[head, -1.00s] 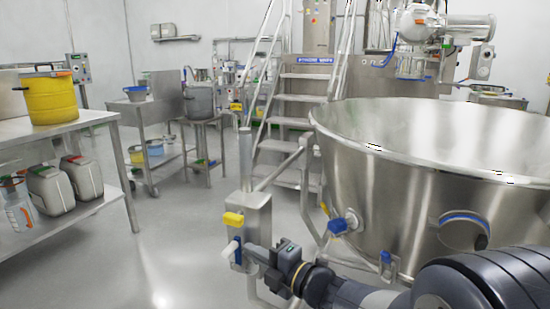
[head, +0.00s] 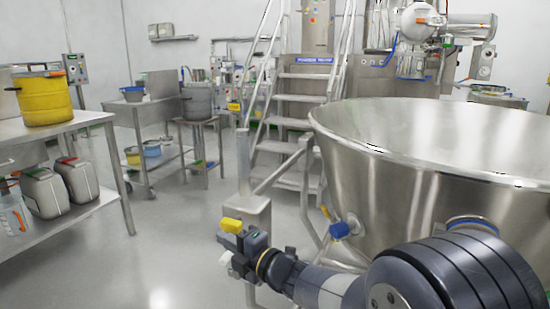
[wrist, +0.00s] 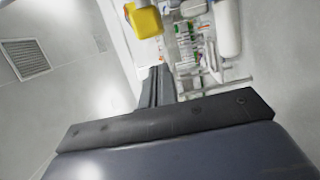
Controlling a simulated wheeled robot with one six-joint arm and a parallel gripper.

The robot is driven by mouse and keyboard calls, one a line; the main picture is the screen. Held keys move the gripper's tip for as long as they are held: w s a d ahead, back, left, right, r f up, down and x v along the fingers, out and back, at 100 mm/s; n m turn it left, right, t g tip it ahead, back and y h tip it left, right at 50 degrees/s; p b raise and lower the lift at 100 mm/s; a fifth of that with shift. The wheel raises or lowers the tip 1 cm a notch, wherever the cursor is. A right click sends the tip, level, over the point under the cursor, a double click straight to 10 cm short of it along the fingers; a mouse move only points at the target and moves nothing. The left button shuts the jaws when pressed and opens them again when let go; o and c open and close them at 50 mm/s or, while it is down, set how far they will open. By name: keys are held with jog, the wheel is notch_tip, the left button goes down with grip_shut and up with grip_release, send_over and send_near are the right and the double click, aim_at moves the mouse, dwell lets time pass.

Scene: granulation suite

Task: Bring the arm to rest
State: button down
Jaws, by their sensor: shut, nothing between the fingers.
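My arm (head: 345,285) reaches in from the lower right of the head view, across the front of the large steel bowl. My gripper (head: 226,258) is at the lower middle, in front of a steel post box (head: 258,212). In the wrist view the fingers of my gripper (wrist: 157,72) lie together and hold nothing. The gripper covers the lower part of the box.
The steel bowl (head: 360,180) fills the right side, with a blue-capped fitting (head: 340,230) on its wall. A steel table (head: 60,128) with a yellow drum (head: 42,98) stands left. Steps (head: 300,100) rise behind. Grey floor (head: 170,255) between table and arm is clear.

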jog(key=s+d+p, duration=0.2)
jog(key=s+d, duration=0.4)
jog(key=s, duration=0.4)
jog(key=d+f+m+h+p, duration=0.3)
jog(key=d+f+m+h, duration=0.7)
jog(key=m, duration=0.5)
jog(key=s+d+f+m+g+h+p, duration=0.2)
jog(key=s+d+f+m+g+h, duration=0.2)
jog(key=s+d+m, duration=0.5)
jog(key=m, duration=0.3)
jog(key=shift+s+f+g, duration=0.3)
jog(key=shift+f, duration=0.1)
jog(key=shift+s, duration=0.1)
